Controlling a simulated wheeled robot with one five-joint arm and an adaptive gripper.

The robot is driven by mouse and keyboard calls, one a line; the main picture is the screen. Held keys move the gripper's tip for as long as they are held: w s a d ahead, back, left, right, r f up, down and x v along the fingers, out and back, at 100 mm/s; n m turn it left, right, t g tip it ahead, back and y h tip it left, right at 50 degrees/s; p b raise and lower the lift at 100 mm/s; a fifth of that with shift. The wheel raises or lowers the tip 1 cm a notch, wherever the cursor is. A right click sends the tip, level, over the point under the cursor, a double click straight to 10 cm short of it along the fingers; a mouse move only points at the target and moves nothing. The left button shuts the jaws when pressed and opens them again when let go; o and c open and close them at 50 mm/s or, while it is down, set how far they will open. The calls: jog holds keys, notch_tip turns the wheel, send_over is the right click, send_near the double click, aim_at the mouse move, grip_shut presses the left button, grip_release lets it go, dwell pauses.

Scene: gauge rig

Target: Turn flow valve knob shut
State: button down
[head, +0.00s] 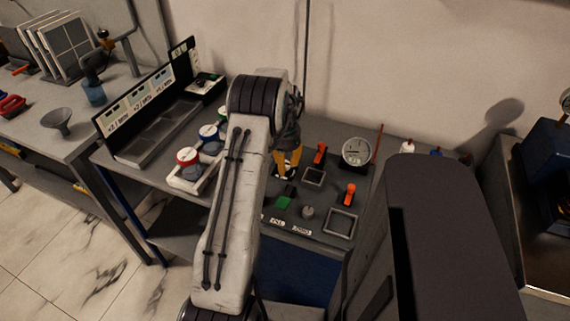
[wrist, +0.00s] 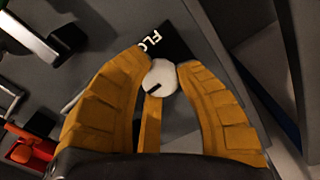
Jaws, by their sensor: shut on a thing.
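The flow valve knob (wrist: 160,77) is a round pale knob with a dark pointer line, seen in the wrist view. The line slants toward the lower left of that picture. A black label (wrist: 168,40) with white letters starting "FLO" lies just beyond the knob. My gripper (wrist: 160,73) has yellow-orange fingers, and their tips are closed on the knob from both sides. In the head view my gripper (head: 287,163) reaches down to the back left of the panel.
Red- and blue-rimmed jars (head: 188,157) (head: 209,134) sit in a tray to the left.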

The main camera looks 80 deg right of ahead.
jog(key=shift+a+f+m, duration=0.1)
jog(key=shift+f+m, duration=0.05)
jog(key=shift+m, duration=0.35)
jog(key=c, duration=0.9)
grip_release()
jog(key=shift+o, duration=0.2)
jog(key=shift+r, duration=0.25)
notch_tip(320, 180, up, 12)
jog(key=shift+f, duration=0.15)
dwell(0.3)
